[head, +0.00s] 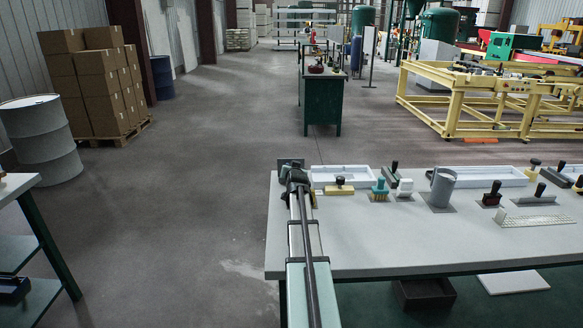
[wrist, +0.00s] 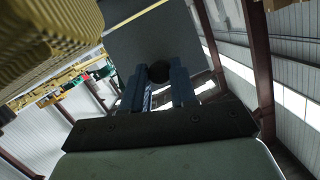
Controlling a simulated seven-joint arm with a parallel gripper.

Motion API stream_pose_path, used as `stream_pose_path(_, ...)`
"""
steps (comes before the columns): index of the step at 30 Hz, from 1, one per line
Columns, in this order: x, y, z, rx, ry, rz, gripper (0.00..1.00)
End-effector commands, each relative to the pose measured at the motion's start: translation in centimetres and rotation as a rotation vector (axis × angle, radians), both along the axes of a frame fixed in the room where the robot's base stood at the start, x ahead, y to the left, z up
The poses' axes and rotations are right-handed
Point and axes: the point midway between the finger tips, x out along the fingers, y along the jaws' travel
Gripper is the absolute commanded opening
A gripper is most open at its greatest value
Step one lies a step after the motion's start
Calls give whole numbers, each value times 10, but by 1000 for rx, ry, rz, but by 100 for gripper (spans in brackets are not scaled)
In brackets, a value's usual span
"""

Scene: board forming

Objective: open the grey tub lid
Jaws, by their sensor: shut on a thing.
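My gripper (wrist: 160,88) shows in the wrist view with two blue fingers on either side of a dark round knob (wrist: 159,72). It is shut on this knob. The knob sits against a flat grey plate (wrist: 150,38), which looks like the lid and fills the upper middle of that view. In the head view my gripper (head: 294,178) is at the left back corner of the table, and a small dark grey plate (head: 290,162) shows just beyond it. The arm and gripper hide most of what is there. I cannot make out the tub under the lid.
The grey-white table (head: 400,240) holds a white tray (head: 340,174), a yellow block with a dark knob (head: 339,188), a teal brush (head: 380,189), a grey can (head: 442,187) and several stamp-like tools to the right. The front of the table is clear. Floor lies open left of it.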

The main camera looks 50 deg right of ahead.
Motion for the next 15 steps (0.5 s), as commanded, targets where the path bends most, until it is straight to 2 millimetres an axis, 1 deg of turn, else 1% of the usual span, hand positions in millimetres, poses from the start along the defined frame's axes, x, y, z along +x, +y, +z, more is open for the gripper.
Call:
stream_pose_path(1,-2,2,-5,10,9,2,0)
stream_pose_path(5,-2,2,-5,12,12,2,0)
stream_pose_path(6,-2,2,-5,12,12,2,28)
stream_pose_path(13,-2,1,-4,10,9,1,50)
stream_pose_path(15,-1,1,-4,9,8,1,52)
